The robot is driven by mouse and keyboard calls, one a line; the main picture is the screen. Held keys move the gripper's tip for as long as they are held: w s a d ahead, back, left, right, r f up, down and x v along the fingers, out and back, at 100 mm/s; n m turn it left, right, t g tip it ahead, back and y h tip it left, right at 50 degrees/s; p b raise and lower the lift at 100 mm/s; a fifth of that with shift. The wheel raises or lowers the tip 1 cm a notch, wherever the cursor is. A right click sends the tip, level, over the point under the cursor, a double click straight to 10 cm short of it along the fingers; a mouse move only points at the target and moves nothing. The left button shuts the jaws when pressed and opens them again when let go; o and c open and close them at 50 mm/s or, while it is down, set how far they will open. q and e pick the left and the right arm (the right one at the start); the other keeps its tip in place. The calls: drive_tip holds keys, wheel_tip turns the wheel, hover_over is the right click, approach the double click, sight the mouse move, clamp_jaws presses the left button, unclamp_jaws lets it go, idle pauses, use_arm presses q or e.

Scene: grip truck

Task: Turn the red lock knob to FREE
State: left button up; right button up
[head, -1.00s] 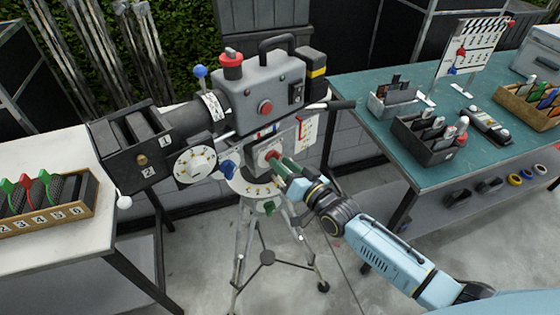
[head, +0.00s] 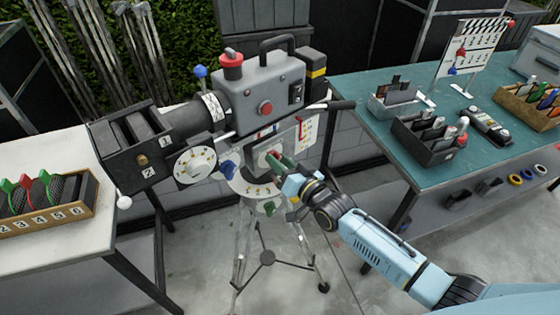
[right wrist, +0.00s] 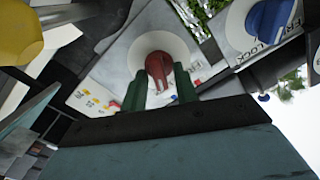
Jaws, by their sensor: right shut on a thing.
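The red lock knob (head: 271,156) sits on a pale round dial on the head under the grey camera (head: 262,100). In the right wrist view the red knob (right wrist: 158,68) lies between the two green fingers of my right gripper (right wrist: 160,84). My right gripper (head: 281,163) is shut on it and partly hides it in the head view. My left gripper is out of view.
The camera stands on a tripod (head: 267,257). A white table (head: 60,245) is at the left and a teal-topped bench (head: 385,95) with boxes at the right.

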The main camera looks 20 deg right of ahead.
drive_tip(key=n, duration=0.3)
drive_tip(key=shift+a+p, duration=0.1)
drive_tip(key=shift+p, duration=0.3)
drive_tip(key=n, duration=0.2)
drive_tip(key=shift+n, duration=0.4)
drive_tip(key=n, duration=0.5)
drive_tip(key=shift+s+a+n+p, duration=0.1)
drive_tip(key=shift+a+n+p, duration=0.05)
drive_tip(key=shift+n+p, duration=0.2)
drive_tip(key=o, duration=0.6)
